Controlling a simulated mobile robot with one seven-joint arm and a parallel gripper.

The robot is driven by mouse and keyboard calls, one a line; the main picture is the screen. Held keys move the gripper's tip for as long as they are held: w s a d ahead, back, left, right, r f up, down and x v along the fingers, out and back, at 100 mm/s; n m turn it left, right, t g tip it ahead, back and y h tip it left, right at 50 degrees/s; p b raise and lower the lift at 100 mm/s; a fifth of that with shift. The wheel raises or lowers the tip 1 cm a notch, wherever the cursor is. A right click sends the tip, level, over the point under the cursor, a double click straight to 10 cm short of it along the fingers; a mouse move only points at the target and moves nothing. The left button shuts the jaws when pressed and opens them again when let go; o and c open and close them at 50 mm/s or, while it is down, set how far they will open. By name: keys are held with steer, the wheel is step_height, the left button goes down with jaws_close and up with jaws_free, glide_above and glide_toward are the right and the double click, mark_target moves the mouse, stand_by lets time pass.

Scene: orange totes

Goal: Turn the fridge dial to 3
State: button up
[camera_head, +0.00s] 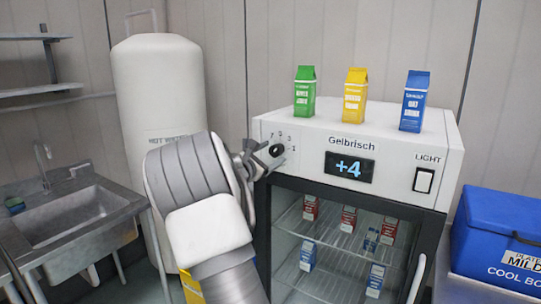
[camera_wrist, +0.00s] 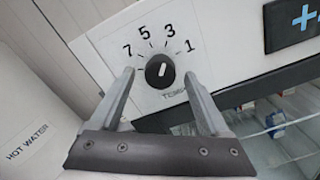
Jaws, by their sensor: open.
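The fridge (camera_head: 360,165) is white with a glass door, and its display (camera_head: 349,167) reads +4. Its black round dial (camera_wrist: 160,71) is on the panel's left end, with the numbers 7, 5, 3 and 1 around its upper side. A short white mark on the dial points up and slightly right, towards the 3 and 1 side; the exact setting is hard to tell. The dial (camera_head: 277,150) also shows in the head view at my fingertips. My gripper (camera_wrist: 159,74) is open, one finger left and one right of the dial, with gaps on both sides.
Green (camera_head: 305,92), yellow (camera_head: 354,95) and blue (camera_head: 414,101) cartons stand on the fridge. A light switch (camera_head: 423,181) is at the panel's right. A white hot water tank (camera_head: 158,90) and a sink (camera_head: 75,215) are left; a blue cool box (camera_head: 500,240) is right.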

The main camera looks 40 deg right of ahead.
steer(key=shift+a, duration=0.1)
steer(key=v, duration=1.7)
steer(key=shift+b, duration=0.4)
steer(key=shift+s+a, duration=0.1)
steer(key=shift+s, duration=0.05)
